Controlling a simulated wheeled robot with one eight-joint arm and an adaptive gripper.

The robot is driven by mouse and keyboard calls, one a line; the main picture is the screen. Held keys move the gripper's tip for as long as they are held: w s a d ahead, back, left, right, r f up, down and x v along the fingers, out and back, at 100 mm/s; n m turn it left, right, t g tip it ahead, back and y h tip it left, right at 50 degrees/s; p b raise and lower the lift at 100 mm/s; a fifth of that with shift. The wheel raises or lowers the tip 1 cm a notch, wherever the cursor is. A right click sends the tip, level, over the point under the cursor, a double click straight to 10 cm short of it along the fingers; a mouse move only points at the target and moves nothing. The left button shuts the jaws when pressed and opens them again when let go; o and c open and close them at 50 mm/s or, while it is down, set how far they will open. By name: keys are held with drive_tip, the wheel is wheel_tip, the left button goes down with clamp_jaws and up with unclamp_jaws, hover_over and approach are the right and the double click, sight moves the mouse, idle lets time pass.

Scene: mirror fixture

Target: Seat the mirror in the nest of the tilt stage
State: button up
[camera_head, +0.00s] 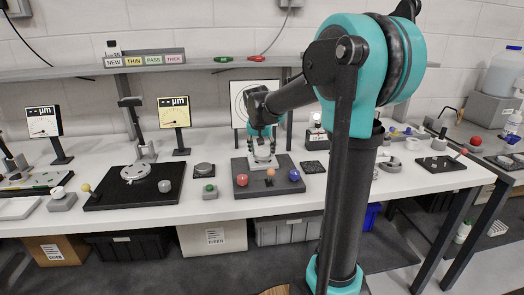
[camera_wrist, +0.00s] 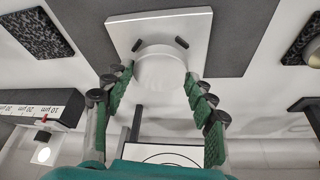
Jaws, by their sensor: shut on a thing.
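My gripper (camera_head: 262,153) is at the middle of the bench, pointing down over a dark base plate (camera_head: 258,189). In the wrist view its green fingers (camera_wrist: 156,82) are on both sides of a pale round piece, which I take to be the mirror (camera_wrist: 157,72), and are shut on it. Under it is a light square plate, seemingly the top of the tilt stage (camera_wrist: 195,27), with two dark slots beside the mirror. The mirror and fingers hide the nest. I cannot tell whether the mirror touches its seat.
On the base plate are a red ball (camera_head: 241,180), a blue ball (camera_head: 294,175) and a small orange piece. A target board (camera_head: 240,97) stands close behind. A dark pad (camera_head: 313,167) is to the right and a round grey piece (camera_head: 203,169) to the left.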

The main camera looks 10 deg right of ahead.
drive_tip(key=shift+f, duration=0.5)
idle(0.9)
drive_tip(key=o, duration=1.3)
drive_tip(key=shift+r, duration=1.5)
drive_tip(key=shift+o, duration=0.4)
drive_tip(key=o, duration=0.3)
